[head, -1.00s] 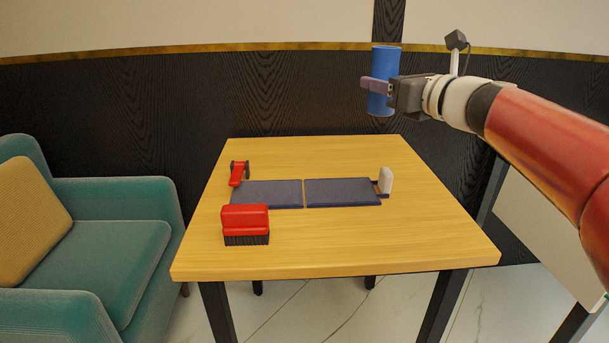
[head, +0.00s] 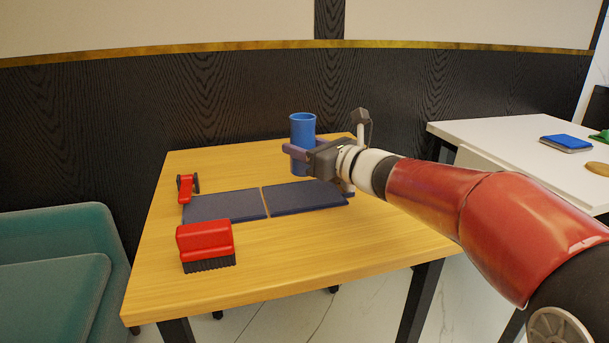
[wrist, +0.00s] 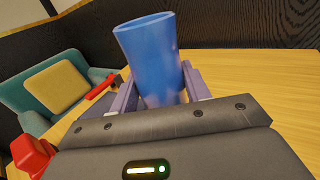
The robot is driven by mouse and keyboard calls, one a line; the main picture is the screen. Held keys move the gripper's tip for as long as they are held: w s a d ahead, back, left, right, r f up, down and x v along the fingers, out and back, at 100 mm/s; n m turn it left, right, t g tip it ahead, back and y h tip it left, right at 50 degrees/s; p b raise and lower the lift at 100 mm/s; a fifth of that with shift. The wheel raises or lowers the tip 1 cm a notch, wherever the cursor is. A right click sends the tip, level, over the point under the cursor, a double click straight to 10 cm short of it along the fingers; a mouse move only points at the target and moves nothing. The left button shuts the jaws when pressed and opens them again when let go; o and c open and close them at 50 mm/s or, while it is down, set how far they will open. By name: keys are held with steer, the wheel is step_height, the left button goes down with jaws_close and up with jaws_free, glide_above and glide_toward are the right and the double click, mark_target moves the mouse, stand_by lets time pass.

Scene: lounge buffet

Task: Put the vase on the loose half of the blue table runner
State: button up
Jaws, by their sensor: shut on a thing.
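The vase, a blue open-topped cylinder (head: 302,128), is upright in my gripper (head: 297,152), which is shut on its sides. In the head view it appears over the far edge of the runner's right half; I cannot tell its exact height. The wrist view shows the vase (wrist: 150,55) between both fingers, its base hidden. The dark blue table runner lies in two flat pieces with a narrow gap, a left half (head: 225,206) and a right half (head: 300,197). A red clamp-like object (head: 185,188) stands at the left half's far left corner.
A red brush (head: 205,245) with dark bristles stands in front of the left half. The wooden table (head: 300,250) is clear at the front right. A white table (head: 500,140) with a blue item (head: 566,143) is at right; a teal armchair (head: 60,250) is at left.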

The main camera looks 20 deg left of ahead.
steer(key=shift+f, duration=2.5)
steer(key=shift+b, duration=0.35)
steer(key=o, duration=1.1)
steer(key=b+v, duration=0.1)
steer(key=v, duration=1.1)
